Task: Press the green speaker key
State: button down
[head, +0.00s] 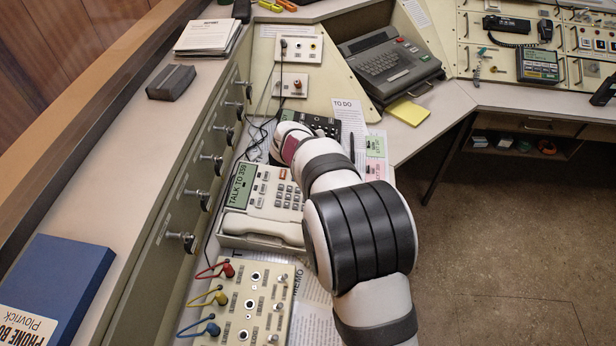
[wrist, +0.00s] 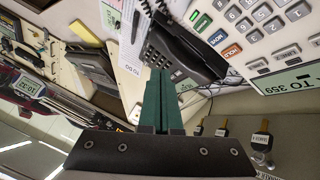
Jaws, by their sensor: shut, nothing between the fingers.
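The white desk phone (head: 233,223), its display reading TALK TO 359, lies left of my arm in the head view. In the wrist view its keypad (wrist: 262,18) fills the upper right. I cannot make out the green key in the head view. My gripper (wrist: 159,72) is shut and empty, its dark green fingers apart from the green key in the picture. My arm hides the fingers in the head view.
A black phone (wrist: 180,48) lies beyond the fingers, partly behind my wrist in the head view. A panel with red, yellow and blue plugs (head: 262,300) is nearer. A keyboard terminal (head: 392,65) stands at the back.

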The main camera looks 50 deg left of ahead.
jog(key=shift+s+a+f, duration=0.15)
jog(key=shift+f, duration=1.3)
jog(key=shift+s+a+f, duration=0.15)
jog(key=shift+s+f, duration=0.05)
jog(key=shift+f, duration=1.2)
jog(key=shift+s+a+f, duration=0.15)
jog(key=shift+f, duration=1.3)
jog(key=shift+f, duration=0.1)
jog(key=shift+f, duration=0.3)
jog(key=shift+a+f, duration=0.1)
jog(key=shift+f, duration=0.25)
jog(key=shift+r, duration=0.75)
jog(key=shift+r, duration=0.1)
jog(key=shift+w+d+r, duration=0.1)
jog(key=shift+d+r, duration=0.05)
jog(key=shift+r, duration=0.65)
jog(key=shift+w+d+r, duration=0.1)
jog(key=shift+r, duration=0.7)
jog(key=shift+w+d+r, duration=0.1)
jog(key=shift+d+r, duration=0.05)
jog(key=shift+r, duration=0.65)
